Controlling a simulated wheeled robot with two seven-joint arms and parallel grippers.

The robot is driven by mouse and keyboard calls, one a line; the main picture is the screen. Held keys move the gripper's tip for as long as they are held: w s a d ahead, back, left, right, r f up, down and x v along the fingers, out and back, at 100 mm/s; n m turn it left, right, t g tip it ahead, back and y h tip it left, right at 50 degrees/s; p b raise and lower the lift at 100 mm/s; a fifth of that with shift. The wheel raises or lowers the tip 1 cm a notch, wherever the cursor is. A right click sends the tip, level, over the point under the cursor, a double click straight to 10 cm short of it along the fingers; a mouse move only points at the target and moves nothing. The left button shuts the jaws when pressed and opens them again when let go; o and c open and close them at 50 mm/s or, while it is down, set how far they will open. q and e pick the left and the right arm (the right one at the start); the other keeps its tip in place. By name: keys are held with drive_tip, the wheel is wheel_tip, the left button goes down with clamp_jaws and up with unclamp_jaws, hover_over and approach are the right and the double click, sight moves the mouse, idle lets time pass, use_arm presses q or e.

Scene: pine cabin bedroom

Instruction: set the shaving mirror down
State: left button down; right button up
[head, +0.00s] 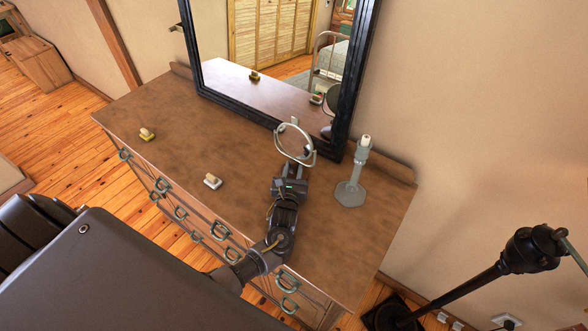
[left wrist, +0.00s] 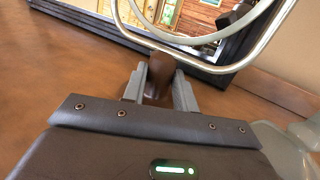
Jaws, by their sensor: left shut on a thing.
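The shaving mirror (head: 296,142) is a round glass in a pale metal frame. It is near the back of the brown dresser top (head: 240,150), in front of the big wall mirror. My left gripper (head: 290,172) is shut on its dark brown handle. In the left wrist view the handle (left wrist: 160,74) sits between the grey fingers of the left gripper (left wrist: 160,92), and the metal frame (left wrist: 185,58) curves above. The mirror looks roughly upright; I cannot tell if its lower end touches the dresser. My right gripper is not in view.
A grey candlestick-like stand (head: 350,192) is to the right of the gripper. The black-framed wall mirror (head: 348,95) stands behind. The dresser's left and middle are mostly clear.

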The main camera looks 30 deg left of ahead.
use_arm(q)
drive_tip(key=shift+a+f, duration=0.1)
drive_tip(key=c, duration=1.4)
unclamp_jaws()
drive_tip(key=shift+o, duration=1.5)
drive_tip(key=shift+s, duration=0.25)
drive_tip(key=v, duration=1.1)
drive_tip(key=shift+s+d, duration=0.25)
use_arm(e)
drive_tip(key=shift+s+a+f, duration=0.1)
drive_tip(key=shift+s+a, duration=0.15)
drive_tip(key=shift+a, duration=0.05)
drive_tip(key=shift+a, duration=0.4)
